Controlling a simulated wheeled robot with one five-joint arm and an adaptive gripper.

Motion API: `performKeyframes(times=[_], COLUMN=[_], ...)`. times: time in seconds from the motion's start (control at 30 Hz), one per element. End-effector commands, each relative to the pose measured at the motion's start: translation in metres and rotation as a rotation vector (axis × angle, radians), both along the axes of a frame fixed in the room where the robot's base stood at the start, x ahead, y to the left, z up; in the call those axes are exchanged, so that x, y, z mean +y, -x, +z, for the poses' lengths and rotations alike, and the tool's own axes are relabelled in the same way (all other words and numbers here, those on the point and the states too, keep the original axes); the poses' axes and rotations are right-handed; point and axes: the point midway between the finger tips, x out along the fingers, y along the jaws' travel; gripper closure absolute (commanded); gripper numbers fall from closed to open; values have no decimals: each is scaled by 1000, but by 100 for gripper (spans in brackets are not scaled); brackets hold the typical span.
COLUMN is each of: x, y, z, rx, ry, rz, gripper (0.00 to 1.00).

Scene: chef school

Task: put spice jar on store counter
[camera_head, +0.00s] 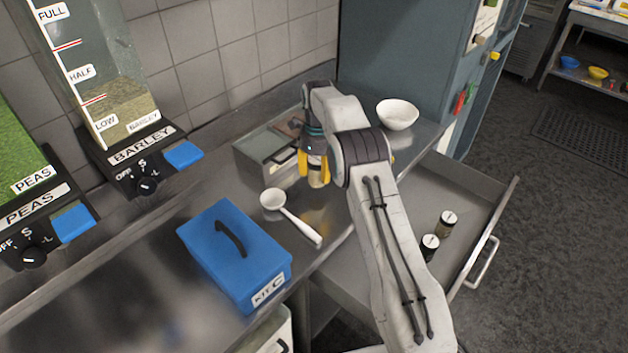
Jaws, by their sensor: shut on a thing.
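My gripper (315,168) has yellow fingers and points down above the metal counter (125,255). It is shut on a small spice jar (317,179), which shows only partly between the fingers. The jar's base is close to the counter, and I cannot tell whether it touches. Two more spice jars with pale lids, one farther back (446,222) and one nearer (430,246), stand in the open drawer (475,190) to the right of my arm.
A white ladle (292,217) and a blue lidded box marked KIT C (232,255) lie left of the gripper. A metal container (262,158) stands behind it, and a white bowl (398,116) at the back right. Barley (130,160) and peas (40,215) dispensers line the wall.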

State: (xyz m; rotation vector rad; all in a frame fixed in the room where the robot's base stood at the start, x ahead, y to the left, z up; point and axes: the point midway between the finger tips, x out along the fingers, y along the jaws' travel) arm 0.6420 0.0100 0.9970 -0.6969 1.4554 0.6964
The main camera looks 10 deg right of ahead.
Motion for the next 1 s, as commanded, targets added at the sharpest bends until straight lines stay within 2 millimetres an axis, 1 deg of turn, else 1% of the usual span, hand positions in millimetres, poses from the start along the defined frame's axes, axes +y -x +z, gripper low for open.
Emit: performKeyframes(times=[0.03, 0.23, 0.4, 0.5, 0.6, 0.97, 1.0], x=[0, 0, 0, 0, 0, 0, 0], y=[0, 0, 0, 0, 0, 0, 0], z=[-4, -16, -35, -43, -47, -50, -50], rx=[1, 1, 4, 1, 0, 0, 0], ry=[0, 0, 0, 0, 0, 0, 0], rz=[0, 0, 0, 0, 0, 0, 0], gripper=[85, 85, 85, 85, 85, 85, 48])
